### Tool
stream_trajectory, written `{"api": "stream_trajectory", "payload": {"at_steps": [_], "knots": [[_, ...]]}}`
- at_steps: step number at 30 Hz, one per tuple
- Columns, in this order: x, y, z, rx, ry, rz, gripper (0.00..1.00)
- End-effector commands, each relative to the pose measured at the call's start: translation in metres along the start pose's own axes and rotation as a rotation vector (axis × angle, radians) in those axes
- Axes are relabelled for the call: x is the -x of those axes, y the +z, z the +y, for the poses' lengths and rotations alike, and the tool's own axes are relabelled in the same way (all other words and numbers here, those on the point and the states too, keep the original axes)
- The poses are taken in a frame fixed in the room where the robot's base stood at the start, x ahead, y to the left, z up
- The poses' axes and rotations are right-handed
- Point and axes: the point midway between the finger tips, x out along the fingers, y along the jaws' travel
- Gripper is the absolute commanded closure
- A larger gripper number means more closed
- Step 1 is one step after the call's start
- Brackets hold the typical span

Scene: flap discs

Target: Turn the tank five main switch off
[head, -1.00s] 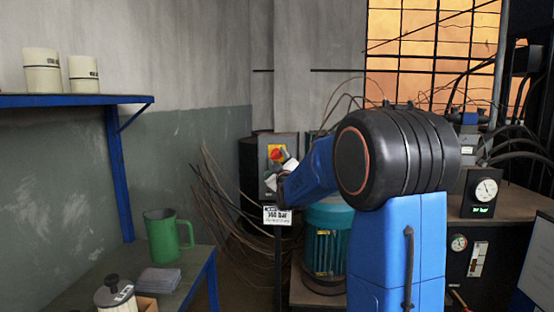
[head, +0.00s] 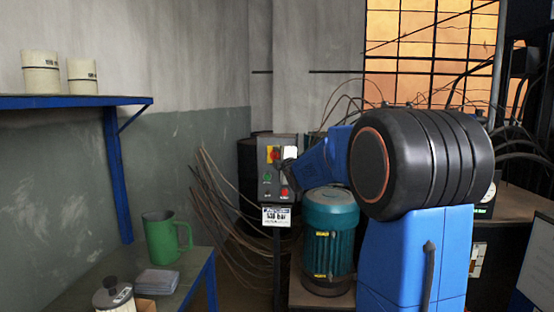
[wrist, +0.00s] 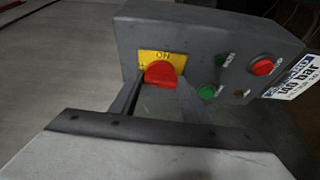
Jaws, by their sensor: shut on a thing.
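The main switch is a red knob (wrist: 163,74) on a yellow plate (wrist: 162,57) marked "OFF" along its top edge. It sits on the front of a grey control box (wrist: 215,45). In the wrist view my gripper (wrist: 162,82) has a finger on each side of the knob and is shut on it. Exactly how far the knob is turned is hard to tell. In the head view the box (head: 266,178) stands on a post, with the red knob (head: 275,155) at its top and my gripper (head: 285,160) partly covering its right side.
Below the switch are a green button (wrist: 207,92) and a red button (wrist: 263,67). A white sign (head: 276,216) hangs under the box. A teal motor (head: 329,240) stands to the right, and loose cables lie to the left. A green mug (head: 161,237) is on the left bench.

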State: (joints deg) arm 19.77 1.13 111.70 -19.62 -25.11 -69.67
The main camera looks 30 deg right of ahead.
Motion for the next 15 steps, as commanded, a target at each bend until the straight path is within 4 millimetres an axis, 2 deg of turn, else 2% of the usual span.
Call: {"api": "stream_trajectory", "payload": {"at_steps": [15], "knots": [[0.0,-0.0007,-0.0012,0.056,-0.026,0.001,0.8]]}}
